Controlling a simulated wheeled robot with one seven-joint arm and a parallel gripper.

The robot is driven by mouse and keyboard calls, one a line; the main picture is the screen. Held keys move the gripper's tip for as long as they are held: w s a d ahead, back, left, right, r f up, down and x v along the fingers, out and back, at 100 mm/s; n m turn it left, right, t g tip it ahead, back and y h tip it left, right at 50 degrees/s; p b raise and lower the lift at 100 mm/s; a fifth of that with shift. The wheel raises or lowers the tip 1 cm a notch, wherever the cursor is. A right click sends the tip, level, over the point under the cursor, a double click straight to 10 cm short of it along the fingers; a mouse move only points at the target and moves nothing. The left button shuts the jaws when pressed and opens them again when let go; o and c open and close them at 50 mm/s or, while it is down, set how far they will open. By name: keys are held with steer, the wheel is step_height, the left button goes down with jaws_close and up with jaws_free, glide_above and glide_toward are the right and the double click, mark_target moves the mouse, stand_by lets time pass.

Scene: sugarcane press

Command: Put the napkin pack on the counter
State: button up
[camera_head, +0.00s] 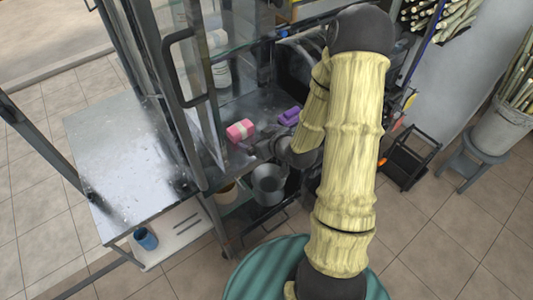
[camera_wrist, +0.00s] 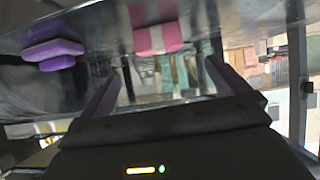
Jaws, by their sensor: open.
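A pink pack with a pale band (camera_head: 241,130), which looks like the napkin pack, lies on the metal shelf behind the glass of the press stand. In the wrist view the pink pack (camera_wrist: 158,38) is ahead of the fingers, roughly between them and apart from them. My gripper (camera_head: 258,148) is just to the lower right of the pack. In the wrist view its two fingers (camera_wrist: 163,82) are spread, with nothing between them. A bare metal counter (camera_head: 120,145) extends at the left of the stand.
A metal pot (camera_head: 268,185) is below my gripper. The glass panel frame (camera_head: 185,100) stands between shelf and counter. A blue cup (camera_head: 145,238) is under the counter.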

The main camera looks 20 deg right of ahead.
steer(key=s+a+r+m+g+h, duration=0.1)
steer(key=s+r+g, duration=0.3)
steer(key=s, duration=0.4)
steer(key=s+a+r+m+g+h, duration=0.1)
steer(key=s+r+g, duration=0.3)
steer(key=s, duration=0.5)
steer(key=shift+a+r+m+g+h, duration=0.4)
steer(key=shift+r+m+h, duration=0.1)
steer(key=shift+m+h, duration=0.35)
steer(key=shift+s, duration=0.1)
